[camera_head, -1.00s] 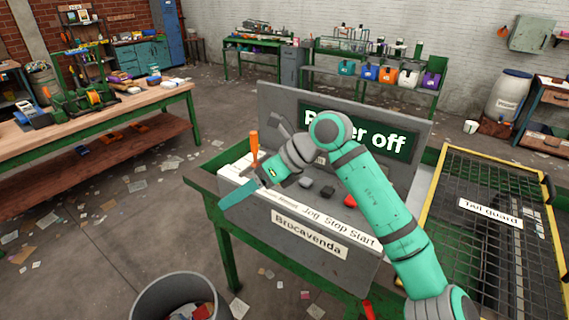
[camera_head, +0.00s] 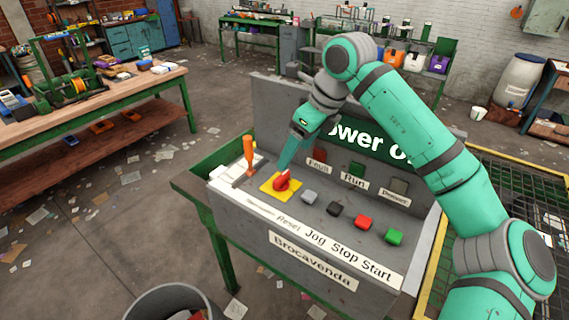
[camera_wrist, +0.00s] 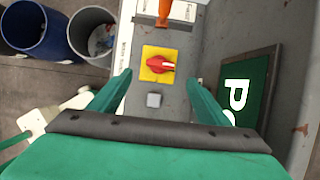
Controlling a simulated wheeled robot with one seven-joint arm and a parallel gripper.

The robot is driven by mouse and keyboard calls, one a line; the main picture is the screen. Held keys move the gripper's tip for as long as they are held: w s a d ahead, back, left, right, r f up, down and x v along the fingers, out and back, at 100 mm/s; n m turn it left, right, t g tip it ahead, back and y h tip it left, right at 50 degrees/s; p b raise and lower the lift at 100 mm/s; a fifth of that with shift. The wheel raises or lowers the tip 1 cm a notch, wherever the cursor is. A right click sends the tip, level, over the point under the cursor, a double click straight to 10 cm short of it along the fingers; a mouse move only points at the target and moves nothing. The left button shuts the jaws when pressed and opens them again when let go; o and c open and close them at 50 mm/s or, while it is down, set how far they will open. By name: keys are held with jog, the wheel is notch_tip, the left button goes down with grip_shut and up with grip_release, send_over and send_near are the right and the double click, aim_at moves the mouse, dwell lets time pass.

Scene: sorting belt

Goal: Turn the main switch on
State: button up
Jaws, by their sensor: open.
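The main switch (camera_head: 282,183) is a red rotary knob on a yellow square plate, near the left end of the grey control panel. In the wrist view the knob (camera_wrist: 160,65) lies ahead, between the lines of my fingers, with its pale pointer mark toward the right. My gripper (camera_head: 287,160) points down just above the knob; its open fingers also show in the wrist view (camera_wrist: 158,88). No contact is visible in the wrist view. The green display (camera_head: 365,143) reads "Power off", partly hidden by my arm.
An orange-handled lever (camera_head: 249,155) stands left of the switch. Grey (camera_head: 310,197), black (camera_head: 334,209), red (camera_head: 363,222) and green (camera_head: 394,236) buttons line the panel to the right. The upright display board stands close behind. Bins (camera_wrist: 90,35) show at the wrist view's left.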

aim_at(283, 176)
jog(key=x, duration=0.9)
jog(key=shift+s+f, duration=0.1)
jog(key=shift+f, duration=0.25)
jog(key=shift+a+f, duration=0.15)
jog(key=shift+f, duration=0.35)
jog(key=shift+w, duration=0.25)
jog(key=c, duration=1.1)
